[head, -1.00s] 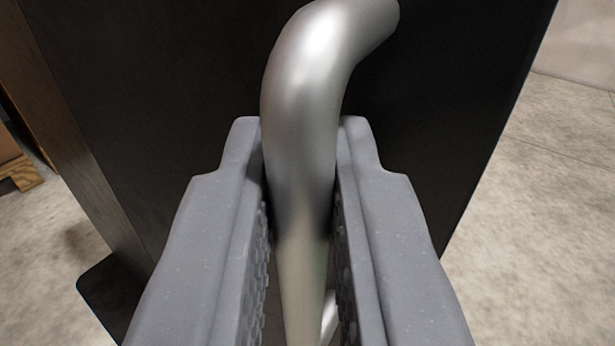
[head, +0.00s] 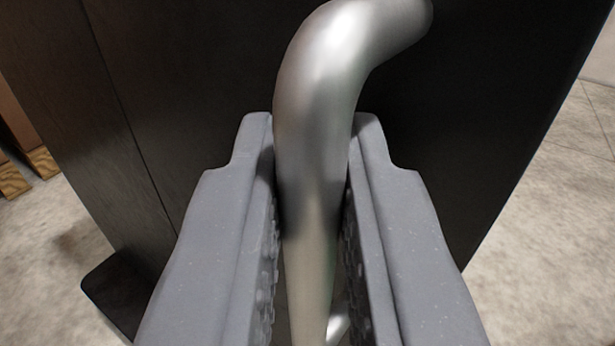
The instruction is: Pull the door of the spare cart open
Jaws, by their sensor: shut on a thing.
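The spare cart's door (head: 470,150) is a dark, nearly black panel that fills the upper middle of the head view. A thick, bent silver bar handle (head: 325,100) stands out from it and curves back into it at the top right. My gripper (head: 314,130) is shut on the handle, with one grey finger on each side of the bar. The fingers hide parts of the door and the lower handle. A dark wood-grained side of the cart (head: 70,110) shows at the left, with a thin seam between it and the door.
A flat dark piece (head: 120,290) sticks out low at the cart's left. Pale concrete floor (head: 540,240) is clear at the right and shows at the lower left (head: 50,240). A wooden pallet edge (head: 42,160) is at the far left.

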